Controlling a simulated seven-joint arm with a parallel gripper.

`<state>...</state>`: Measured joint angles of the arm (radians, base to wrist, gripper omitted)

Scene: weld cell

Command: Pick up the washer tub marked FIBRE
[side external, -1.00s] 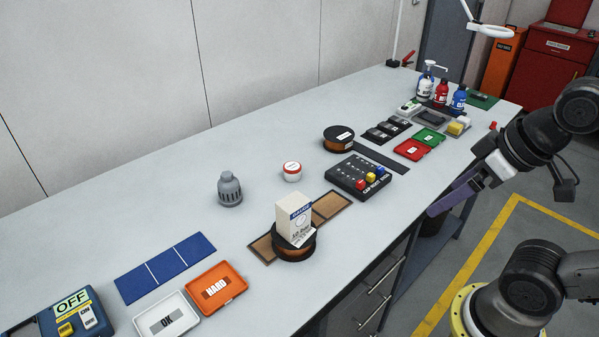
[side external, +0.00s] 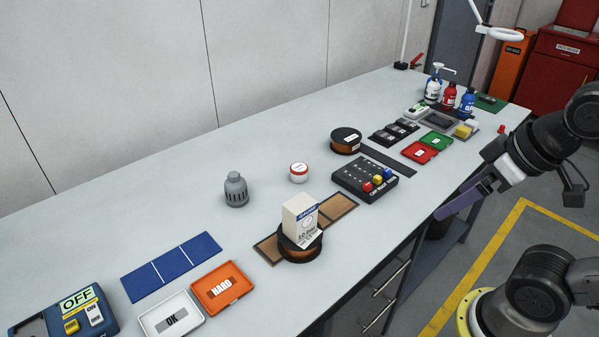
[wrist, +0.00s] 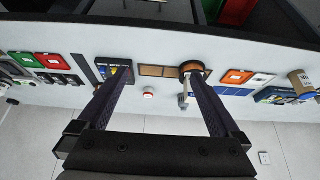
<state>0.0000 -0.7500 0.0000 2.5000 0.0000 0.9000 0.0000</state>
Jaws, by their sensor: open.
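A small round white tub with a red band (side external: 299,172) stands upright near the middle of the bench. Its marking is too small to read, so I cannot confirm FIBRE. It also shows in the wrist view (wrist: 148,94), between my fingers in the picture but well beyond them. My gripper (side external: 440,215) is out past the bench's front edge at the right, apart from the tub. In the wrist view my gripper (wrist: 151,76) has its two long dark fingers wide apart with nothing between them.
A white carton (side external: 300,218) sits on a dark-and-copper spool (side external: 300,252), in front of the tub. A grey slotted part (side external: 236,189) stands left of it. A black peg block (side external: 352,184) and another spool (side external: 346,140) lie to the right. Bare bench surrounds the tub.

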